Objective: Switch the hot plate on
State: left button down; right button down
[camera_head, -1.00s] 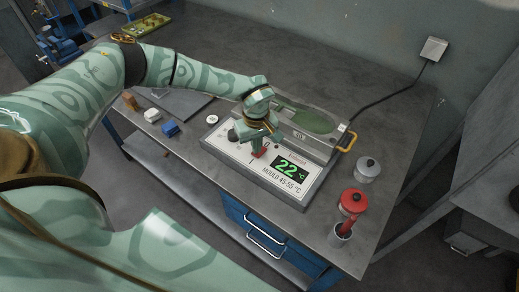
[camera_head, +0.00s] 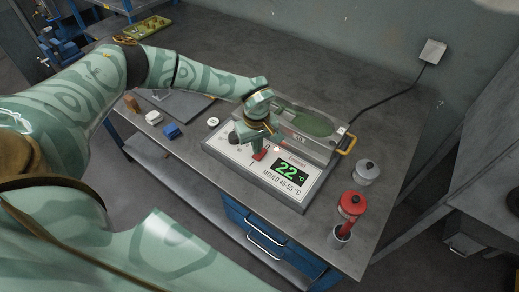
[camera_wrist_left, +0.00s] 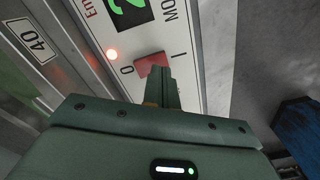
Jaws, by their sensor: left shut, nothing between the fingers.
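The hot plate (camera_head: 270,180) stands on the grey bench, with a sloping white front panel and a green display (camera_head: 287,170) reading 22 °C. A red rocker switch (camera_head: 259,155) sits on the panel, between the marks 0 and I in the left wrist view (camera_wrist_left: 151,65). A dark knob (camera_head: 234,137) is left of the gripper. My right gripper is not in view.
A clear-lidded mould (camera_head: 305,122) with a green sole and a yellow handle (camera_head: 347,144) is behind the panel. Small blocks, one blue (camera_head: 171,130), lie left. A black cable runs to the wall.

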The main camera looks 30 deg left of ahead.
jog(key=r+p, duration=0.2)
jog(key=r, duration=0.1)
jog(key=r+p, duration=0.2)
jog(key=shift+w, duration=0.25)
